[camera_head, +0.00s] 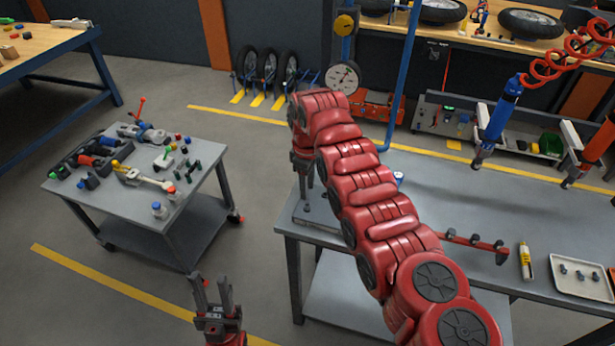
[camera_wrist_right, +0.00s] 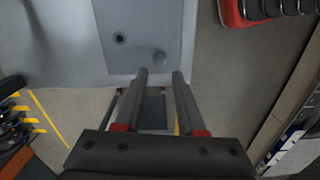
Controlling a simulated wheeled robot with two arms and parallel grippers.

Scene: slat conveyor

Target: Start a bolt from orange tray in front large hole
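My right gripper (camera_head: 304,204) points down over the left end of the grey workbench (camera_head: 450,200). In the right wrist view its two fingers (camera_wrist_right: 159,76) stand apart with nothing seen between them. Below them is a flat grey plate (camera_wrist_right: 145,18) with a dark round hole (camera_wrist_right: 120,38). My left gripper (camera_head: 213,285) is open and empty, over the floor left of the bench. An orange edge (camera_head: 612,274) shows at far right; I cannot tell whether it is the orange tray.
A red bar with several bolts (camera_head: 472,242), a yellow tube (camera_head: 526,261) and a white tray (camera_head: 583,291) with bolts are on the bench's right. My right arm hides part of the bench. A cluttered cart (camera_head: 140,210) stands left. Blue and orange tools (camera_head: 497,120) hang at right.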

